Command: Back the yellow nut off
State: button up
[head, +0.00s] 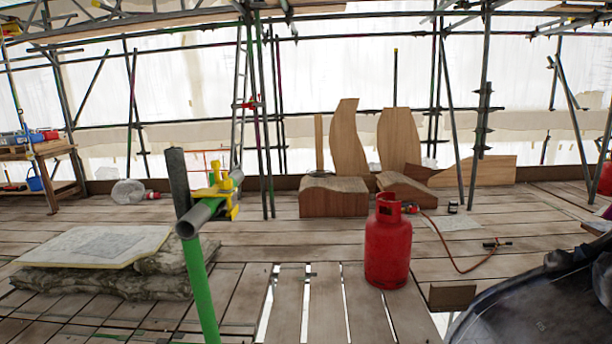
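A yellow coupler (221,192) sits left of the middle, clamped around a short grey tube (201,216) whose open end faces me. Yellow parts stick out at its top and right side. The nut is too small to pick out clearly from the rest of the yellow fitting. A green pole (202,290) rises to just below the tube end. A dark upright post (180,182) stands right behind and left of it. My gripper does not show in this view, so nothing is seen touching the coupler.
A red gas cylinder (388,245) with a hose stands right of the middle. A dark, bulky object (540,300) fills the lower right. A gap in the boards shows low centre. Scaffold poles stand behind.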

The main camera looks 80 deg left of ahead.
aim_at(226, 186)
jog(key=u, duration=2.55)
